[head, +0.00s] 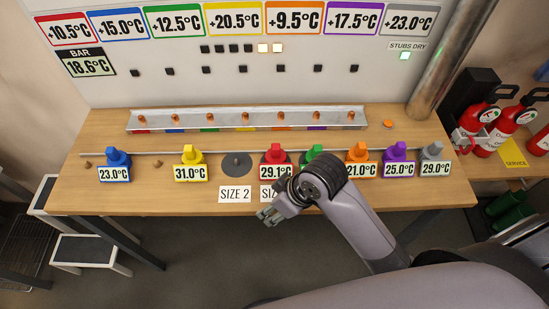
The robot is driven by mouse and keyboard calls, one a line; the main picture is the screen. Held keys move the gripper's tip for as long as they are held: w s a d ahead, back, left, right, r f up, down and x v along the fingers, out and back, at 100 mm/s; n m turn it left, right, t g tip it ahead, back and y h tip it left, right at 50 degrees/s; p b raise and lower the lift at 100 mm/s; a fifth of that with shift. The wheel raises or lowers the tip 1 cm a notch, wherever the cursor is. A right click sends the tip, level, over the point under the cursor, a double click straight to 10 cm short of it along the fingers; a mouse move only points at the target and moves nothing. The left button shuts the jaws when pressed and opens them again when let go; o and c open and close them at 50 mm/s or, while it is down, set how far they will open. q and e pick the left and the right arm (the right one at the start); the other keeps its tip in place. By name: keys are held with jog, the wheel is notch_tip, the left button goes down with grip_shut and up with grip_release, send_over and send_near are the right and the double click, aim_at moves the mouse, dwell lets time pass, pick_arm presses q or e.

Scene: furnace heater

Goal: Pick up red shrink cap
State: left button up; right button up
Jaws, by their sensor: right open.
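The red shrink cap (273,153) stands on the wooden table, with a temperature label at its front reading about 29.1, partly covered. My right gripper (266,217) is open and empty, in front of and below the red cap at the table's front edge, apart from it. My right arm comes in from the lower right, and its wrist hides part of the red cap's label and the card below it. My left gripper is not in view.
Blue (117,160), yellow (188,160), green (314,155), orange (360,156), purple (398,155) and grey (432,154) caps stand in the same row. A dark disc (236,164) lies left of the red cap. A metal rack (150,121) and pipe (440,70) stand behind.

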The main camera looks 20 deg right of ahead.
jog(key=w+a+r+n, duration=0.1)
jog(key=w, duration=0.1)
jog(key=w+a+r+n, duration=0.1)
jog(key=w+a+r+n+g, duration=0.1)
jog(key=w, duration=0.1)
jog(key=shift+w+r+n, duration=0.3)
jog(key=shift+r+n, duration=0.1)
jog(key=w+r+n, duration=0.2)
jog(key=w+r, duration=0.1)
jog(key=n+g+h, duration=0.2)
jog(key=h, duration=0.1)
send_near(276, 146)
jog(key=f+p, duration=0.2)
jog(key=f, duration=0.3)
jog(key=shift+w+a+f+p, duration=0.15)
jog(key=shift+w+a+p, duration=0.05)
jog(key=shift+w+p, duration=0.2)
jog(key=f+p, duration=0.1)
jog(key=f, duration=0.1)
jog(key=s+f+p, duration=0.1)
jog(key=f, duration=0.1)
jog(key=shift+w+f, duration=0.1)
jog(key=shift+f, duration=0.55)
jog(key=shift+c, duration=0.5)
grip_shut()
